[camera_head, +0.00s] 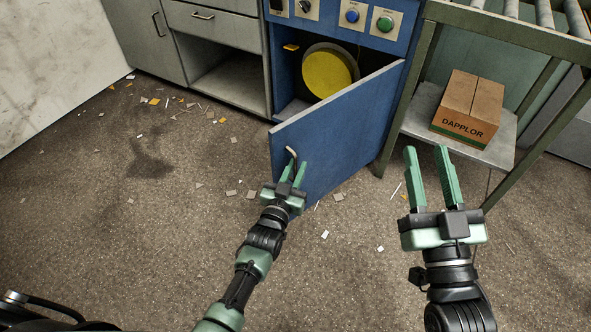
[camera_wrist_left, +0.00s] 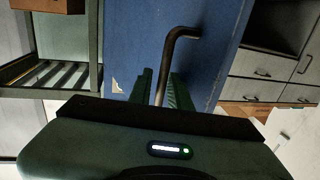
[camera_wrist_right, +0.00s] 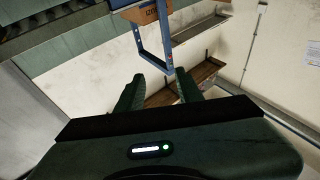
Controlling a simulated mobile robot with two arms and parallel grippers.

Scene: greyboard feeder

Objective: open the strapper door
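The blue strapper door (camera_head: 335,125) stands part open, swung out from the strapper cabinet (camera_head: 340,28) with its right edge at the cabinet. A yellow disc (camera_head: 327,73) shows inside the opening. The bent metal door handle (camera_head: 291,155) is near the door's free left edge; it also shows in the left wrist view (camera_wrist_left: 180,34). My left gripper (camera_head: 293,172) is at the handle, with the bar between its narrowly spaced fingers (camera_wrist_left: 160,84); it looks shut on it. My right gripper (camera_head: 428,160) is open and empty, right of the door.
A roller table (camera_head: 518,38) stands at the right, with a cardboard box (camera_head: 470,105) on its lower shelf (camera_head: 425,103). Grey cabinets (camera_head: 215,28) stand left of the strapper. Small scraps litter the floor (camera_head: 130,200), which is otherwise clear in front and left of the door.

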